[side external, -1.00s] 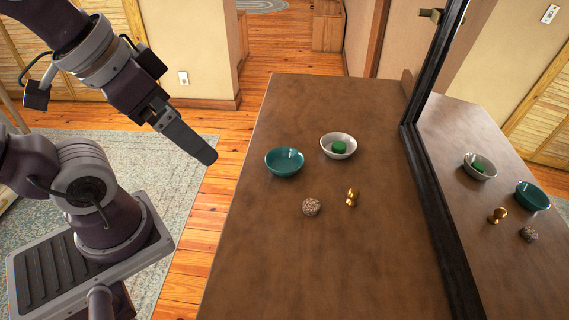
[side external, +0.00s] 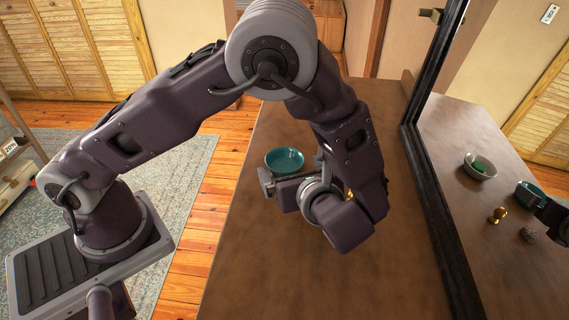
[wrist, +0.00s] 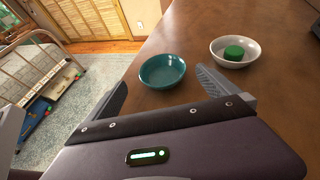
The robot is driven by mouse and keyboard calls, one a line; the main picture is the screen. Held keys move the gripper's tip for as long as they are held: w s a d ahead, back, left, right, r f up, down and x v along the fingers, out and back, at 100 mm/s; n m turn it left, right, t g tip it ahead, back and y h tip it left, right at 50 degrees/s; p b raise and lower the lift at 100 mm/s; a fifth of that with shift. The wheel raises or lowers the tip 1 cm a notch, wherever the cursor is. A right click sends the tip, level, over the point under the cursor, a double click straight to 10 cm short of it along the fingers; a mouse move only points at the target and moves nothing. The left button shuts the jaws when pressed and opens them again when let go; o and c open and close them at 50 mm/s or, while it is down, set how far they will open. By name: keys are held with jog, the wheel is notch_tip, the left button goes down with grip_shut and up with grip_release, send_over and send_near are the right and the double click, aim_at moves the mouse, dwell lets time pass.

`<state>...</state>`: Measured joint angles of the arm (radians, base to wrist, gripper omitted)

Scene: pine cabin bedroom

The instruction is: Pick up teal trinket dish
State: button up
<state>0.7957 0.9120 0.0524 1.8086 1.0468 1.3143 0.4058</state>
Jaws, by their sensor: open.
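The teal trinket dish (side external: 284,160) sits upright and empty on the brown tabletop. It also shows in the wrist view (wrist: 162,70), ahead of my gripper (wrist: 161,78) and between the lines of its two fingers. My gripper is open and holds nothing. In the side view my gripper (side external: 268,183) is low over the table, just on the near side of the dish, and overlaps its lower edge in the picture. I cannot tell whether a finger touches the dish.
A pale bowl (wrist: 227,60) holding a green piece (wrist: 234,53) stands right of the dish in the wrist view. A gold ornament (side external: 349,194) is mostly hidden by my arm. A black-framed mirror (side external: 500,230) edges the table's right side. Bare tabletop (side external: 250,260) lies in front.

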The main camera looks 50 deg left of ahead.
aim_at(281, 155)
jog(key=shift+w+a+f, duration=0.2)
jog(key=shift+a+f, duration=0.05)
jog(key=shift+f, duration=0.1)
jog(key=x, duration=0.6)
jog(key=shift+w+a+r, duration=0.1)
jog(key=shift+w+a, duration=0.05)
jog(key=c, duration=1.5)
